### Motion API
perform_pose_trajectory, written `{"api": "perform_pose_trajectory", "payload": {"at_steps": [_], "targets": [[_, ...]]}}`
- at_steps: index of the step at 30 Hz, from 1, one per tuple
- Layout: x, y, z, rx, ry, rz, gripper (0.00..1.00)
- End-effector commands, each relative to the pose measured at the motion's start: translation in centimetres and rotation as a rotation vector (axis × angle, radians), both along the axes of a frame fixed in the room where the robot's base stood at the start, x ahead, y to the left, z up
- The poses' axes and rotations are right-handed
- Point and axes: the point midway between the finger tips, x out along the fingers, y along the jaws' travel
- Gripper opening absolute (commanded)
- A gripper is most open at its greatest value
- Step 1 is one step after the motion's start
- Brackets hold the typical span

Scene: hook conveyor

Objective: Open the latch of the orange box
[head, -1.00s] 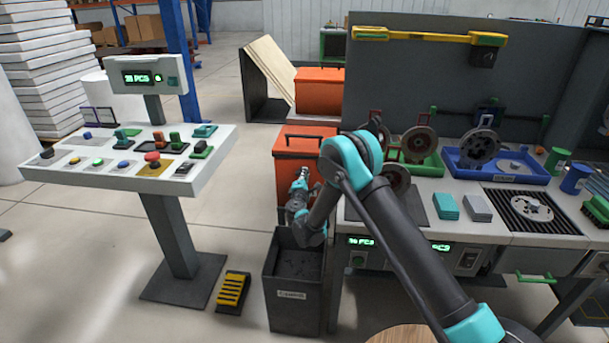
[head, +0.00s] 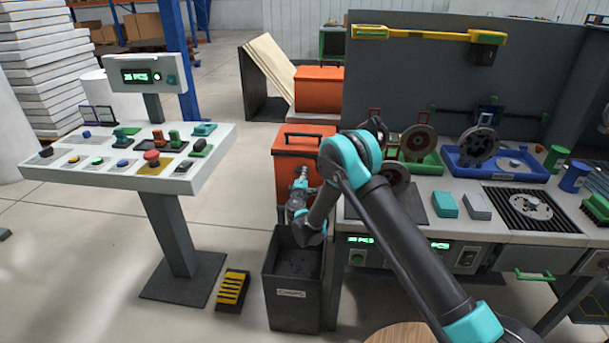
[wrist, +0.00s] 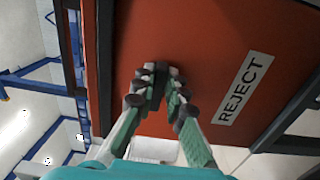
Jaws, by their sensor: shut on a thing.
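The orange box (head: 290,150) with a black top handle stands at the left end of the workbench, behind a dark bin. In the wrist view its orange front (wrist: 205,50) fills much of the picture and bears a white REJECT label (wrist: 243,88). A small dark latch (wrist: 152,76) shows on that front, between my fingertips. My gripper (wrist: 155,90) is closed around the latch, and the fingers partly hide it. In the head view my gripper (head: 301,182) is at the box's front, and my arm covers the box's right side.
A dark bin (head: 292,300) stands below my gripper. A second orange box (head: 318,90) sits behind. The workbench (head: 440,228) with discs and trays is on the right, and a control panel (head: 130,160) is on the left.

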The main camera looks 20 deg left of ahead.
Motion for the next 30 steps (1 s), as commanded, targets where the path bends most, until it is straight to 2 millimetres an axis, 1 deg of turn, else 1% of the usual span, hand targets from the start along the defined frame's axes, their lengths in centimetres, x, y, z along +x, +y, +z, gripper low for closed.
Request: {"api": "perform_pose_trajectory", "payload": {"at_steps": [2, 3, 8, 16, 19, 23, 27, 30], "targets": [[-0.1, 0.0, -0.1, 0.002, 0.003, 0.000, 0.00], [-0.1, 0.0, -0.1, 0.002, 0.003, 0.000, 0.13], [-0.1, 0.0, -0.1, 0.002, 0.001, 0.000, 0.33], [-0.1, 0.0, 0.0, 0.000, 0.001, 0.000, 0.33], [-0.5, -0.1, 0.0, 0.000, 0.001, 0.000, 0.33], [-2.2, -0.5, 0.0, 0.000, 0.001, 0.000, 0.33], [-4.5, -1.0, -0.1, 0.000, 0.001, 0.001, 0.33], [-5.9, -1.4, -0.1, 0.001, 0.001, 0.001, 0.33]]}}
